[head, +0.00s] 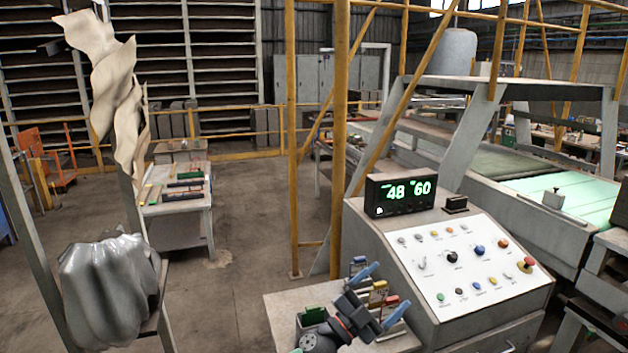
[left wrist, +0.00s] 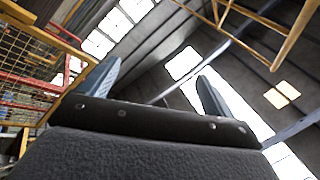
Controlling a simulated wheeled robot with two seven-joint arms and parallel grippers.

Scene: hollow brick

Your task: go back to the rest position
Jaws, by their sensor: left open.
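My left gripper (head: 392,284) is in the lower middle of the head view, in front of the control console (head: 430,318). Its two blue fingers are spread apart, with nothing seen between them. In the left wrist view my left gripper (left wrist: 160,70) also shows its fingers apart and empty, pointing up at the roof. My right gripper is not in view.
A small side table (head: 283,312) with green, yellow and red items lies behind and beside my left gripper. The console has a lit display (head: 401,195) and several buttons. Yellow posts (head: 338,150) stand behind. Open floor (head: 245,215) lies to the left.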

